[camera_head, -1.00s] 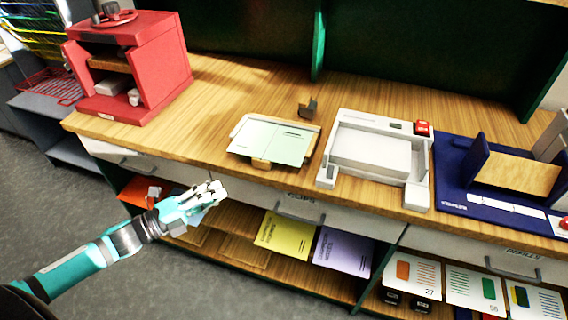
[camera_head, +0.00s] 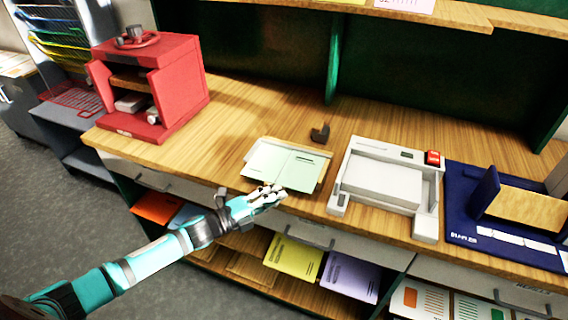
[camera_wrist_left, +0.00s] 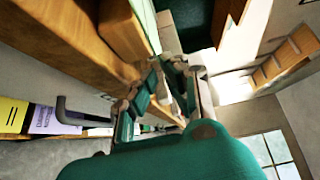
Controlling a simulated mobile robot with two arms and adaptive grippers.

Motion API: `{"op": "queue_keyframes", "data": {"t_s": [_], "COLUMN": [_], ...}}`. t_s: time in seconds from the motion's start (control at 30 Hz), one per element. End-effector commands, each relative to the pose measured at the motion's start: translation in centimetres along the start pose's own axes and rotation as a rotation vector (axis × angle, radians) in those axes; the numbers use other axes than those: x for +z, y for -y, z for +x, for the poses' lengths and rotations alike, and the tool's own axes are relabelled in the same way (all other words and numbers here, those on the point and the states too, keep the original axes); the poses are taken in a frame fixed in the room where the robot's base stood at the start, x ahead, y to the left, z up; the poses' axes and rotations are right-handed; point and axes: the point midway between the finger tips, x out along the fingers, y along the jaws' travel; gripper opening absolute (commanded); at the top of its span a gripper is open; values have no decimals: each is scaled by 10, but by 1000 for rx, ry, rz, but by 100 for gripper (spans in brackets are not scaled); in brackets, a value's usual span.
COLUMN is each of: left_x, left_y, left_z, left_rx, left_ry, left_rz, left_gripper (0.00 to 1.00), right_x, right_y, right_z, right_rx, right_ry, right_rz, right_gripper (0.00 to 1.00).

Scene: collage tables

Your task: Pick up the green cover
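The green cover (camera_head: 287,163) is a pale green folded sheet lying flat on a small wooden board (camera_head: 322,172) near the front edge of the worktop. My left gripper (camera_head: 277,192) is just in front of the cover's near edge, by the table edge. It overlaps the board's near side in the picture, and I cannot tell whether it touches. In the left wrist view the two fingers (camera_wrist_left: 165,88) stand apart with nothing between them. My right gripper is not in view.
A red press (camera_head: 170,85) stands at the left of the worktop and a white machine (camera_head: 388,185) is close right of the board. A dark small block (camera_head: 320,132) sits behind it. Yellow (camera_head: 293,258) and purple (camera_head: 350,275) booklets lie on the shelf below.

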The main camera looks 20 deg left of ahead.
Motion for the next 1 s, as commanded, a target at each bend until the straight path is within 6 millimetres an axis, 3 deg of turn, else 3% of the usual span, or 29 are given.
{"op": "queue_keyframes", "data": {"t_s": [0.07,0.23,0.47,0.57,1.0], "left_x": [0,0,0,0,0], "left_y": [6,2,0,0,0], "left_z": [15,33,34,34,34], "left_rx": [-4,-2,0,-1,0], "left_ry": [0,1,0,0,0], "left_rz": [-1,-1,0,0,-1], "left_gripper": [9,9,9,0,0], "right_x": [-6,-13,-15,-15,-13], "right_y": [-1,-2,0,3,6], "right_z": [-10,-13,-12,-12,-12], "right_rx": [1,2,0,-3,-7], "right_ry": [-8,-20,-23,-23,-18], "right_rz": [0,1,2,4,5], "right_gripper": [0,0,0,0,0]}}
